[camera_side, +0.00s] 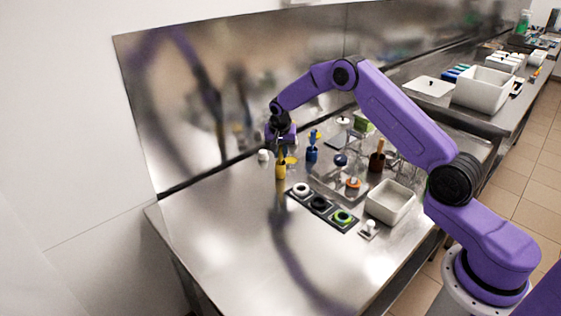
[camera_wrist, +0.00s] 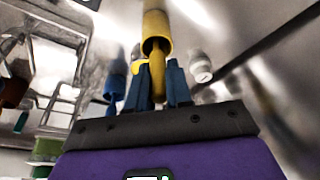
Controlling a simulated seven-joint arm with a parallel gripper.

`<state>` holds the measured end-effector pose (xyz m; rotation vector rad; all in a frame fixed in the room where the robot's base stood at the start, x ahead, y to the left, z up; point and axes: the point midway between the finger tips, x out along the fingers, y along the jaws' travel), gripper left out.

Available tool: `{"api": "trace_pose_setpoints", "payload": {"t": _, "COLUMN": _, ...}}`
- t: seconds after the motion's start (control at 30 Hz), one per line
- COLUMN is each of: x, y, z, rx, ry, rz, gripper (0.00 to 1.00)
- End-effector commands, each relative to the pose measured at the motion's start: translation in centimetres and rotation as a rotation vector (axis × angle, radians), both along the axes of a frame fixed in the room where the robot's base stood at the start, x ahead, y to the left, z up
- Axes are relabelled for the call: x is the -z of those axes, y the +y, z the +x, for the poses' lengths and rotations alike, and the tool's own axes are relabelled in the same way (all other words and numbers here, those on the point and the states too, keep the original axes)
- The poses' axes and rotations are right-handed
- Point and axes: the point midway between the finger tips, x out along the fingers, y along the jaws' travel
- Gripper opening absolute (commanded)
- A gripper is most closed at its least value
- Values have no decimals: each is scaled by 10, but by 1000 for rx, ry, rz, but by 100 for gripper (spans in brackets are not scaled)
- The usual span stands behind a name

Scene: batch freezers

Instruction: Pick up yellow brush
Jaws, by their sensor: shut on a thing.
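My gripper (camera_wrist: 159,82) is shut on this handle.
A dark tray with rings (camera_side: 321,204) and a white bin (camera_side: 390,202) lie nearer. A steel wall (camera_side: 190,105) runs behind. The table's front left is clear.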

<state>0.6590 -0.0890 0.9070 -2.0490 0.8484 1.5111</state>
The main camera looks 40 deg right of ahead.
Motion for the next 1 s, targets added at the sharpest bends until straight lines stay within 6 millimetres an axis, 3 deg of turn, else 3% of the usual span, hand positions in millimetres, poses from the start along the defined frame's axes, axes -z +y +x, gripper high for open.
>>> {"api": "trace_pose_setpoints", "payload": {"t": 0.27, "x": -5, "y": 0, "z": 0, "rx": 0, "ry": -1, "rz": 0, "gripper": 0}}
{"api": "trace_pose_setpoints", "payload": {"t": 0.7, "x": -78, "y": 0, "z": 1, "rx": 1, "ry": -4, "rz": 0, "gripper": 0}}
{"api": "trace_pose_setpoints", "payload": {"t": 1.0, "x": -100, "y": 0, "z": 0, "rx": 0, "ry": 0, "rz": 0, "gripper": 0}}
